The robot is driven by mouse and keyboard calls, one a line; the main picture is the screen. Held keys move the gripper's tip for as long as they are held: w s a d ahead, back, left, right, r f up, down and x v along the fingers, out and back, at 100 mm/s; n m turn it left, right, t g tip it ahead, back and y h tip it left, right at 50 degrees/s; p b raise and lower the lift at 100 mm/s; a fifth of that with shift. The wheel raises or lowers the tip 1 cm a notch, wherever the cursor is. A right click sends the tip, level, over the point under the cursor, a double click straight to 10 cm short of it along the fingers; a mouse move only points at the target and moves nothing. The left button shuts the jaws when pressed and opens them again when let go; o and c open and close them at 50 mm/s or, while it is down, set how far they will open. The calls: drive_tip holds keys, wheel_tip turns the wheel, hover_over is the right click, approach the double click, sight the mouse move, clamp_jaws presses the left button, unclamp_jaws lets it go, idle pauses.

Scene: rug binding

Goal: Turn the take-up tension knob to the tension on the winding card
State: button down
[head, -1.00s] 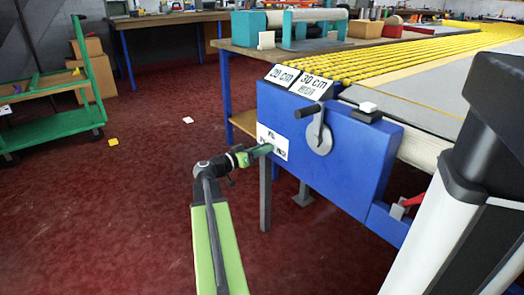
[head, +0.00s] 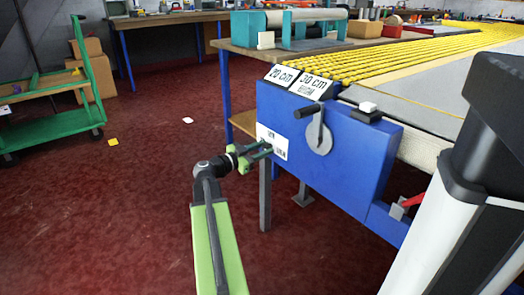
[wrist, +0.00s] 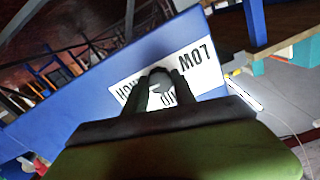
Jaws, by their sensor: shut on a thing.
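The blue machine housing (head: 330,150) has a white tension label (head: 279,152) on its front. In the wrist view, the label (wrist: 201,76) appears upside down, with LOW on the right, what looks like HIGH on the left and partly hidden lettering between. My gripper (head: 266,151) is at this label, and in the wrist view my gripper (wrist: 161,78) is shut on the small dark tension knob (wrist: 159,74). The fingers hide much of the knob, and I cannot tell its setting. Two white cards on the housing top read 20 cm (head: 283,76) and 30 cm (head: 312,86), with small unclear print on the latter.
A grey crank disc (head: 319,138) with a dark handle sits right of the label. A dark block with a white button (head: 369,107) is on the housing top. A grey leg (head: 265,195) stands below. The green cart (head: 60,120) is far left.

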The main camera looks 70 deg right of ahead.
drive_tip(key=shift+w, duration=0.25)
drive_tip(key=c, duration=1)
unclamp_jaws()
drive_tip(key=shift+c, duration=0.2)
drive_tip(key=shift+s, duration=0.1)
drive_tip(key=v, duration=1.7)
drive_tip(key=shift+a, duration=0.2)
drive_tip(key=shift+f, duration=0.1)
